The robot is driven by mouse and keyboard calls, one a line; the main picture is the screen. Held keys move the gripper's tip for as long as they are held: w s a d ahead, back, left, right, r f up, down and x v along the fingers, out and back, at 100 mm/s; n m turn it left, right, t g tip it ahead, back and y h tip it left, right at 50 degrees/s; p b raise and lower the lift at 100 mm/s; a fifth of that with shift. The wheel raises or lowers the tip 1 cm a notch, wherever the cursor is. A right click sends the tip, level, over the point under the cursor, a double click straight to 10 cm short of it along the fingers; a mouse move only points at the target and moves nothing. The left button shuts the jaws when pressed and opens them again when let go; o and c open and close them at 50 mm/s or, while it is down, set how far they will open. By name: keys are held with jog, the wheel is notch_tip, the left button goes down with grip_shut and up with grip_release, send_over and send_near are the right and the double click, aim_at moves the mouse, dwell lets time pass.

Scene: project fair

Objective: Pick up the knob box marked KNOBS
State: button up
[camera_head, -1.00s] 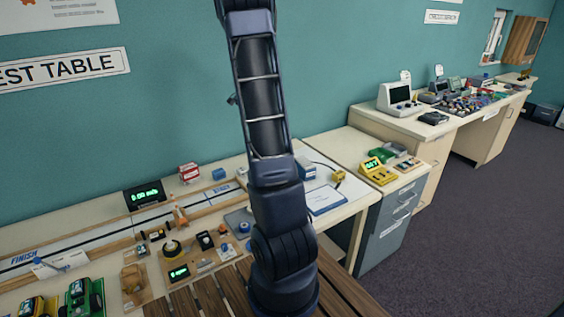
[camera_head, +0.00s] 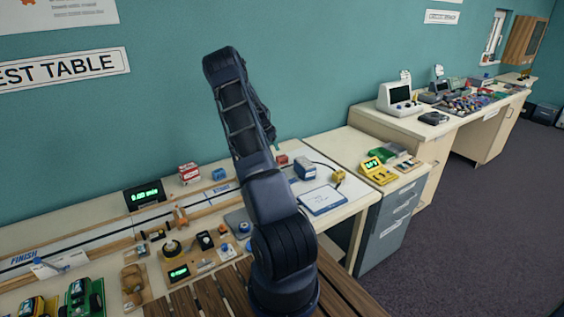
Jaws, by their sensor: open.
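I cannot read the word KNOBS on anything, so I cannot tell which item is the knob box. Several small boxes stand on the test table: a red and white box (camera_head: 189,174), a small blue box (camera_head: 219,174), a blue and white box (camera_head: 305,170) right of my arm, and a small red item (camera_head: 282,159) near the wall. My arm rises from the table's front and bends over at the top. My gripper does not show; it is hidden behind the arm links or out of frame.
A clipboard (camera_head: 323,200) and a yellow item (camera_head: 338,175) lie on the table's right part. A track (camera_head: 95,240) and a green display (camera_head: 145,195) are on the left. A grey drawer cabinet (camera_head: 385,230) stands right. Open floor (camera_head: 470,240) lies beyond it.

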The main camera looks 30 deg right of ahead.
aim_at(281, 157)
jog(key=x, duration=0.6)
jog(key=shift+d, duration=0.15)
jog(key=shift+s+x, duration=0.2)
jog(key=shift+x, duration=2.6)
jog(key=shift+d+r, duration=0.1)
jog(key=shift+d, duration=0.05)
jog(key=c, duration=1.1)
